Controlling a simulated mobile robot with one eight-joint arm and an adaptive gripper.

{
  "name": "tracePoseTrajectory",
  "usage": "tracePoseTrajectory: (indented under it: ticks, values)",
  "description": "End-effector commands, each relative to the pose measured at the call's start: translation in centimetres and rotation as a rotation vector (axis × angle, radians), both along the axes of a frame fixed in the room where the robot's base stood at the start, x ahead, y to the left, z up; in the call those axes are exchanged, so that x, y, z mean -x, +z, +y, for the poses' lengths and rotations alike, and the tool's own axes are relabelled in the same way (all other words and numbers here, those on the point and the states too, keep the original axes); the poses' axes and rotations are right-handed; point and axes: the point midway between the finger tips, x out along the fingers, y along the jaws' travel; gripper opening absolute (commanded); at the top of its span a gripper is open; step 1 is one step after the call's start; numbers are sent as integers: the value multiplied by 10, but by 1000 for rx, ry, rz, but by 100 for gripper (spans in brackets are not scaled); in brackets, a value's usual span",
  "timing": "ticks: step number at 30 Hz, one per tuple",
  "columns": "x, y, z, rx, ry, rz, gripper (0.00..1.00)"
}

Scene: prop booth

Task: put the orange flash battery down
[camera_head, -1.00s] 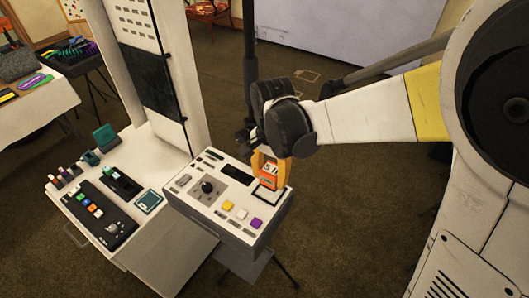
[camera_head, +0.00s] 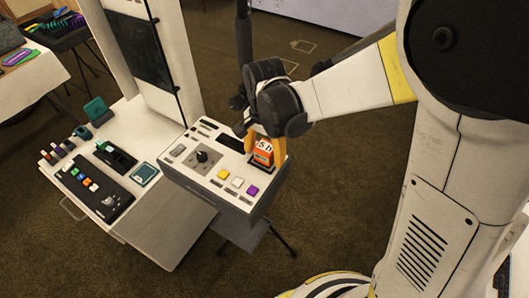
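The orange flash battery (camera_head: 263,149) is a small upright block with a white marked top. It is at the right end of the white control box (camera_head: 211,182), at a dark-framed square on its top. My gripper (camera_head: 264,146) comes down over it from above, with orange-yellow fingers on both sides of the battery. The fingers look close against its sides, but I cannot tell whether they press on it. The battery's underside is hidden, so I cannot tell whether it touches the box.
The box top has a knob (camera_head: 202,157) and yellow, white and purple buttons. To its left, a white counter (camera_head: 143,205) holds a black button panel (camera_head: 92,189), a dark device (camera_head: 115,157) and a teal-screened square (camera_head: 144,173). A tall white panel stands behind.

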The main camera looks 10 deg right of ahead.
Motion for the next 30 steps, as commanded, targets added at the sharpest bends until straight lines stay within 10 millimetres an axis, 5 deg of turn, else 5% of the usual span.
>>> tracePoseTrajectory:
  ticks: [8,21,30]
  values:
    - [0,8,0,0,0,0,67]
    - [1,100,0,0,0,0,67]
    - [5,131,-9,-7,27,-26,67]
